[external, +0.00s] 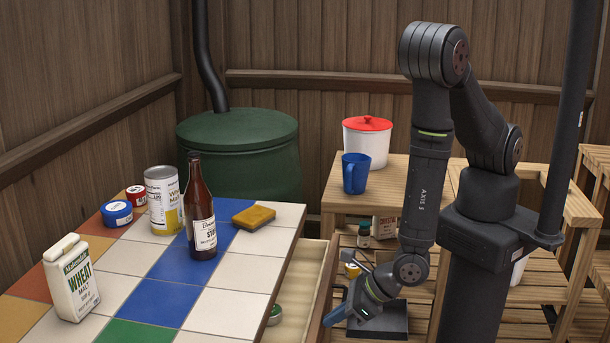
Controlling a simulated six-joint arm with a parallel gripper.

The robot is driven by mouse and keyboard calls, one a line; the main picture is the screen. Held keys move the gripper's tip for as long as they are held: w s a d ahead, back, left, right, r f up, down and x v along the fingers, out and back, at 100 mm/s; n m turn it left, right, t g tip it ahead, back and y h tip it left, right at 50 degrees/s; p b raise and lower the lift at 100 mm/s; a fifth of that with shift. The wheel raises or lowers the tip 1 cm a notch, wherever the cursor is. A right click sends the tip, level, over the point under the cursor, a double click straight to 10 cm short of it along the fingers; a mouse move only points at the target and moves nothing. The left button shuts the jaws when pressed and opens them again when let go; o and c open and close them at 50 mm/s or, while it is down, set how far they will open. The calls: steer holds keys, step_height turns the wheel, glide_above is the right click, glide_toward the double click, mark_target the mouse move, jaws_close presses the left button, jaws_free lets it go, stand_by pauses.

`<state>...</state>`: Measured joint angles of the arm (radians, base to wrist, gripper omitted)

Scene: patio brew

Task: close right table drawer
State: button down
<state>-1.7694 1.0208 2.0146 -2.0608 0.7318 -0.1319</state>
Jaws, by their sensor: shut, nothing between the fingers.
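The right table drawer (312,262) is pulled open from the right side of the tiled table (232,310). Its pale wooden inside shows, with a small green-lidded container (275,314) in it. The drawer front (328,280) faces my arm. My gripper (332,318) is shut and empty, low at the outer side of the drawer front. The picture does not show clearly whether the fingertips touch the front.
On the tabletop stand a wheat malt carton (72,280), a brown bottle (199,215), a can (163,203), a blue tin (116,213), a red tin (136,197) and a yellow sponge (254,217). A slatted wooden bench (393,190) holds a blue mug (355,174) and a red-lidded pot (367,140).

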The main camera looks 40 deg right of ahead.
steer(key=w+a, duration=0.5)
steer(key=shift+w+a, duration=0.15)
stand_by(0.4)
